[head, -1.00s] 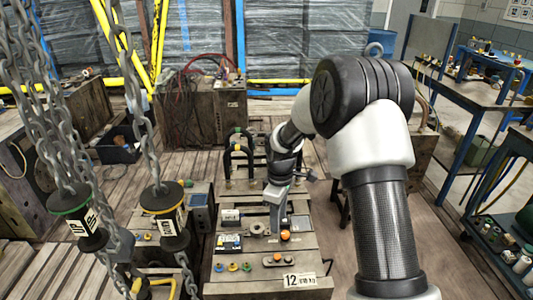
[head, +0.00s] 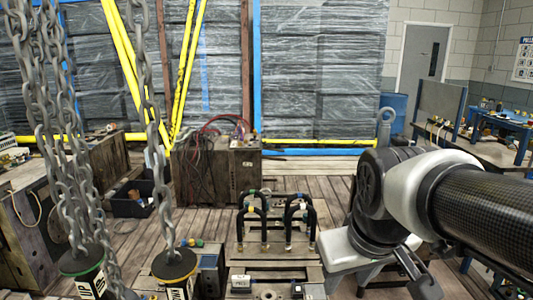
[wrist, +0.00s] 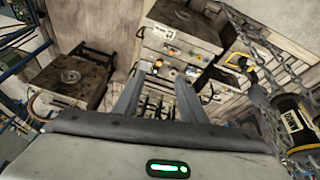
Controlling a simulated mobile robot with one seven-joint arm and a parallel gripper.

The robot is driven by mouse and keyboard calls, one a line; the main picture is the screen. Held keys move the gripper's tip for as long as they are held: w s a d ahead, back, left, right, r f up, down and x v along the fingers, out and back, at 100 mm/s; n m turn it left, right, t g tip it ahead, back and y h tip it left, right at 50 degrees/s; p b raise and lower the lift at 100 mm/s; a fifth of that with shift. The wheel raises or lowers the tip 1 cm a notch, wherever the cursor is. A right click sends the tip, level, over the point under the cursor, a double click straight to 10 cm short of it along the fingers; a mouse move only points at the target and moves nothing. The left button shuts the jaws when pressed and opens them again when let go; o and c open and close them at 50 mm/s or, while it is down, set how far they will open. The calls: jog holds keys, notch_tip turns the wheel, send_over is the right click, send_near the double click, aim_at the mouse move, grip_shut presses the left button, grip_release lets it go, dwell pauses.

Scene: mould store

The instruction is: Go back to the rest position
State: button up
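My gripper (wrist: 158,98) shows in the wrist view with its two grey fingers spread apart and nothing between them. In the head view my arm reaches in from the right edge and bends down at the lower right. The fingertips cannot be made out clearly there. The gripper is in the air, apart from the wooden bench (wrist: 178,62) with small coloured parts, which lies beyond the fingers in the wrist view. In the head view only the back of this bench shows, with black hoop handles (head: 265,222) standing on it.
Heavy chains (head: 160,190) with dark hanging weights (head: 176,268) hang at the left. A wooden crate (head: 215,170) with cables stands at the back. A workbench (head: 490,155) stands at the right.

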jog(key=s+r+m+t+p, duration=0.1)
jog(key=s+r+m+p, duration=0.1)
jog(key=s, duration=0.4)
notch_tip(320, 180, up, 14)
jog(key=p, duration=1.3)
jog(key=shift+w+d+p, duration=0.2)
jog(key=shift+w+p, duration=0.1)
jog(key=shift+p, duration=0.1)
